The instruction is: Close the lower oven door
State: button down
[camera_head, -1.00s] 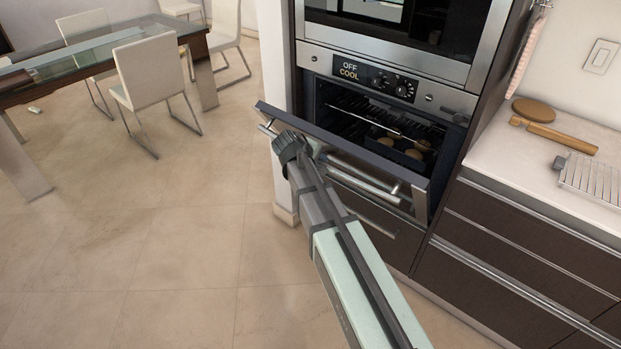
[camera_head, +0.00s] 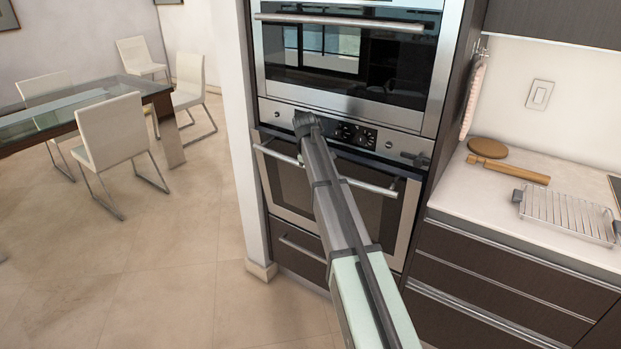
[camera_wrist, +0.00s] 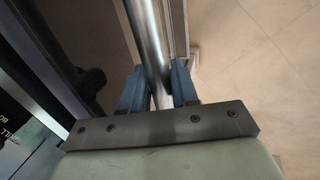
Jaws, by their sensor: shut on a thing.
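The lower oven door (camera_head: 280,182) is almost upright against the oven front below the control panel (camera_head: 372,138). A thin dark strip shows along its top edge, and I cannot tell whether it is fully flush. Its metal handle (camera_head: 367,184) runs across the top of the door. My gripper (camera_wrist: 158,85) is shut on this handle, with the bar (camera_wrist: 152,35) between its two blue-grey fingers in the wrist view. In the head view my arm covers the middle of the door and part of the panel, and the fingertips are hidden.
The upper oven (camera_head: 345,60) is closed above. A drawer (camera_head: 300,245) sits below the lower oven. The counter (camera_head: 480,205) on the right holds a wire rack (camera_head: 568,214), a rolling pin (camera_head: 515,170) and a round board (camera_head: 488,147).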

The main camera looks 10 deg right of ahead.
jog(key=shift+w+d, duration=0.15)
jog(key=shift+d, duration=0.1)
jog(key=c, duration=1)
grip_release()
jog(key=v, duration=1.4)
jog(key=shift+w, duration=0.1)
jog(key=shift+c, duration=0.3)
